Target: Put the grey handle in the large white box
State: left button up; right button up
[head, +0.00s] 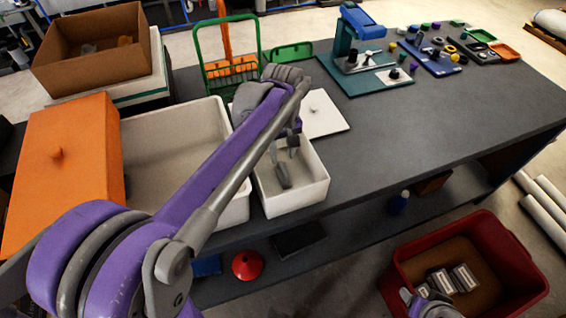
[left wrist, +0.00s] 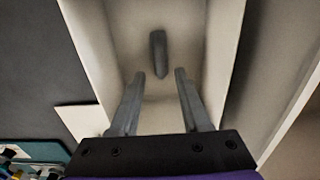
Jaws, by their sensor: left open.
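The grey handle (head: 283,178) lies inside the small white box (head: 312,192) on the dark table. It also shows in the left wrist view (left wrist: 158,53), on the box floor just beyond my fingertips. My left gripper (head: 284,150) points down into the small box. In the left wrist view its two fingers (left wrist: 160,76) are apart with nothing between them, and the handle lies roughly in line with the gap. The large white box (head: 236,205) is open and stands left of the small one, partly hidden behind my purple left arm. My right gripper's fingers do not show.
An orange lid (head: 85,165) with a knob is at the left of the large box. A white lid (head: 322,116) lies behind the small box. A green rack (head: 205,58) stands at the back. A red bin (head: 515,262) stands below right. The table's right middle is clear.

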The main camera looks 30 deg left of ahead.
aim_at(283, 169)
pick_arm(q)
notch_tip(283, 169, up, 5)
jog(key=shift+f, duration=0.1)
